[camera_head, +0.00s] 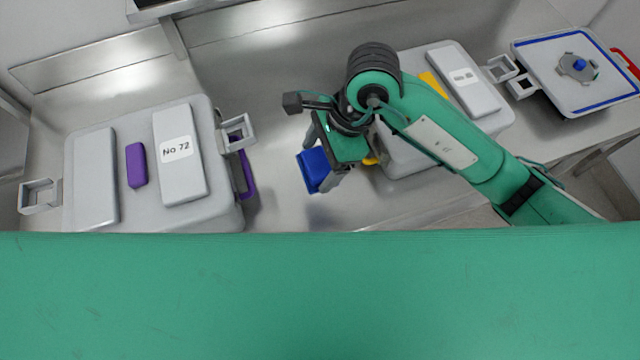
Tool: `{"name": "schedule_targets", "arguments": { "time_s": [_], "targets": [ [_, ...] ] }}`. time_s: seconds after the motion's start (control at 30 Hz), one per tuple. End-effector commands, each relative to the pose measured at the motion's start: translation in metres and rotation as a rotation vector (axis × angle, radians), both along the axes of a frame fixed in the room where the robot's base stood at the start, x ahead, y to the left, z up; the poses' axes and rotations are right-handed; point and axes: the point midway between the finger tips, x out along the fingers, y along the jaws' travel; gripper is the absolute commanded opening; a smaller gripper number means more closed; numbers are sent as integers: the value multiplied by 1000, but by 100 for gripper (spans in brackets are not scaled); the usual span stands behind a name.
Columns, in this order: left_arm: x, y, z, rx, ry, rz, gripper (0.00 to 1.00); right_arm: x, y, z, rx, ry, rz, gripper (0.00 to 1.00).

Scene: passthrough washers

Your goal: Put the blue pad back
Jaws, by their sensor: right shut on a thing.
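The blue pad (313,168) is a small blue block in the middle of the head view, above the steel counter between two grey boxes. My right gripper (325,172) is shut on it, and the fingers hide part of it. My right arm comes in from the right and crosses in front of the right-hand grey box. My left gripper does not show. A grey and white tray with a blue border (545,75) lies at the far right, with a round grey fitting with a blue centre (578,66) on it.
The left grey box (85,185) has a purple pad (136,165), a "No 72" label (177,149) and side handles. The right grey box (493,124) has a yellow pad (432,84), partly behind my arm. Steel counter (270,130) is bare between the boxes.

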Motion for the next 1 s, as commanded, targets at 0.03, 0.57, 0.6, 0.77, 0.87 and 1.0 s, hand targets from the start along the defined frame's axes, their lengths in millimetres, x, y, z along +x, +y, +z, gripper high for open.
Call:
{"name": "schedule_targets", "arguments": {
  "time_s": [0.03,0.57,0.6,0.77,0.87,1.0],
  "targets": [
    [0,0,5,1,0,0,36,-1,-1,-10,-2,7,-2,55],
    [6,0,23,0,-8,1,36,0,0,-94,0,1,1,55],
    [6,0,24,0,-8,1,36,0,0,-97,-2,1,1,55],
    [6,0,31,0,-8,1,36,-1,0,-119,-1,4,0,55],
    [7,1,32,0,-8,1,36,0,-1,-129,-2,1,1,55],
    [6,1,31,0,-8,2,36,0,0,-130,-1,-1,2,55]
  ]
}}
